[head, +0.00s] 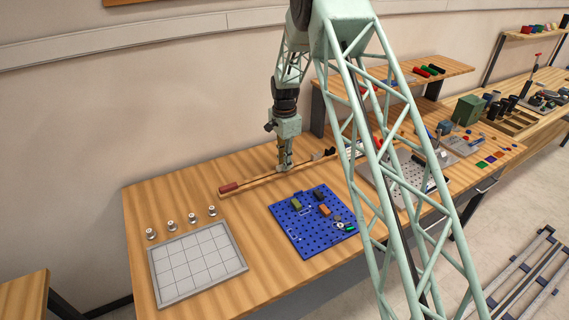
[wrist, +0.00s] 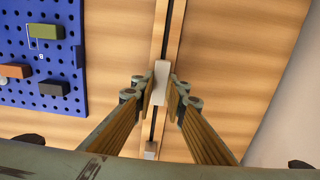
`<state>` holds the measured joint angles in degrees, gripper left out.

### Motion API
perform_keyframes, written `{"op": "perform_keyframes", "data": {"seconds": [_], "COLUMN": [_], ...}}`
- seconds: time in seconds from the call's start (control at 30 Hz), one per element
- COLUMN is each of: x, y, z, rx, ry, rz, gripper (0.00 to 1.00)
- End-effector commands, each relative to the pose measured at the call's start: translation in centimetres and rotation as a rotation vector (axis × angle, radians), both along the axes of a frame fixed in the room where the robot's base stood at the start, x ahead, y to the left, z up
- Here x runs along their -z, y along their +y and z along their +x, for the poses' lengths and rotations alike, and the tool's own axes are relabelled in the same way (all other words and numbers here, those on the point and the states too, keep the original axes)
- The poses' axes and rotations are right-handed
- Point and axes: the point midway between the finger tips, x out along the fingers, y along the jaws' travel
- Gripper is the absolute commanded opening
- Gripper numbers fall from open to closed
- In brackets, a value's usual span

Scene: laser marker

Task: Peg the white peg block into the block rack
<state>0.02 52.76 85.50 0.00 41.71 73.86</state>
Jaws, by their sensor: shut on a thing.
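My gripper (head: 284,167) is over the long wooden rail and points down. In the wrist view my gripper (wrist: 161,92) has its two fingertips on either side of a white block (wrist: 160,80), shut on it. The white block is in line with the rail's dark slot; whether it touches the rail is unclear. In the head view the block is too small to make out. A blue perforated board (head: 327,237), which may be the block rack, lies in front of the rail. It bears an olive block (wrist: 45,31), an orange-brown block (wrist: 15,71) and a dark block (wrist: 54,87).
The wooden rail (head: 255,183) has a red end piece (head: 229,187). A grey piece (wrist: 151,149) sits farther along its slot. A grey gridded tray (head: 157,285) and several small round pieces (head: 171,225) are at left. A perforated metal plate (head: 377,187) is at right.

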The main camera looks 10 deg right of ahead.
Motion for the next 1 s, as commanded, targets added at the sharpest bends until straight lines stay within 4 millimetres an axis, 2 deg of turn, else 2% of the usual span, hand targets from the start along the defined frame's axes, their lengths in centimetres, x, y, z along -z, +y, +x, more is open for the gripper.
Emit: {"op": "perform_keyframes", "data": {"seconds": [0.9, 0.93, 1.0], "x": [0.86, 0.84, 0.83], "y": [0.00, 0.00, 0.00], "z": [0.00, 0.00, 0.00], "rx": [0.000, 0.000, 0.000], "ry": [0.000, 0.000, 0.000], "rz": [0.000, 0.000, 0.000], "gripper": [0.05, 0.14, 0.21]}}
